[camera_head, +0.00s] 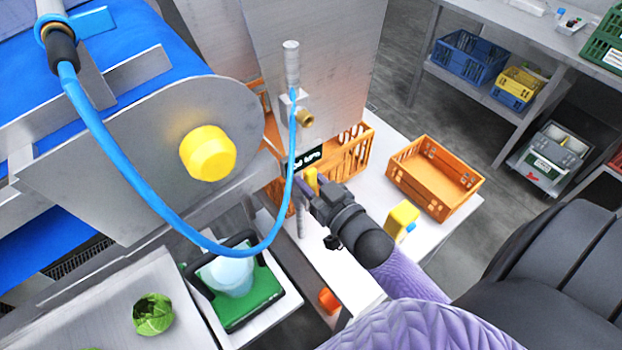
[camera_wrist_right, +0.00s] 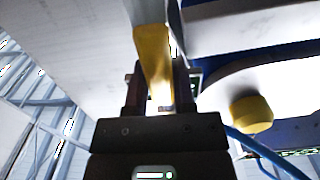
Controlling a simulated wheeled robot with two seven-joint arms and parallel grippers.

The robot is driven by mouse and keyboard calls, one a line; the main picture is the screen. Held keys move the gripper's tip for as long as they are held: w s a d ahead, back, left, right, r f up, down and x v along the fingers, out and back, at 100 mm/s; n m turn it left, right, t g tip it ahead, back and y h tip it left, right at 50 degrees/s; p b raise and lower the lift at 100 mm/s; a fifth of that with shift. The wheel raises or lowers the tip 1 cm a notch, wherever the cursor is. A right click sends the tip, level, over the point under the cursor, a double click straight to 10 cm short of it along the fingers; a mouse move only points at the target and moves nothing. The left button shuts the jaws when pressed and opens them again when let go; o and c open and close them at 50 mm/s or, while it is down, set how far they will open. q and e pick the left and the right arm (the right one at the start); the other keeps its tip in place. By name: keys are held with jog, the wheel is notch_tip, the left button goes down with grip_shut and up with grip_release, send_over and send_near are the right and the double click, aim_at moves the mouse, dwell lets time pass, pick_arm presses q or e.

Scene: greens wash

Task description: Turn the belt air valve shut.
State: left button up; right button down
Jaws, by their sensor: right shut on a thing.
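The belt air valve's yellow handle (camera_head: 311,180) shows beside a small black label (camera_head: 308,158) in the head view. In the right wrist view the yellow handle (camera_wrist_right: 152,55) stands between the two fingers. My right gripper (camera_head: 306,189) is shut on this handle; it also shows in the right wrist view (camera_wrist_right: 160,88). The fingers cover part of the handle, and the valve body is mostly hidden. A blue hose (camera_head: 170,228) loops from the belt machine up to a metal fitting (camera_head: 291,65) above. My left gripper is in neither view.
The belt machine's metal side plate (camera_head: 120,130) with a yellow knob (camera_head: 207,153) stands at the left. An orange crate (camera_head: 435,178) and a yellow object (camera_head: 401,217) are on the white table. A green-based scale (camera_head: 245,300) and a lettuce (camera_head: 153,314) are at the lower left.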

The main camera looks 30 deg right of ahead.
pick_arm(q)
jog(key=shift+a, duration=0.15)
pick_arm(e)
jog(key=shift+d, duration=0.1)
pick_arm(q)
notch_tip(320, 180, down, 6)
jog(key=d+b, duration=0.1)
jog(key=b, duration=0.5)
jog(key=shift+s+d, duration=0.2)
pick_arm(e)
jog(key=d+f+m, duration=0.8)
jog(key=m, duration=1)
jog(key=shift+w+d+f, duration=0.15)
jog(key=shift+w+f, duration=0.2)
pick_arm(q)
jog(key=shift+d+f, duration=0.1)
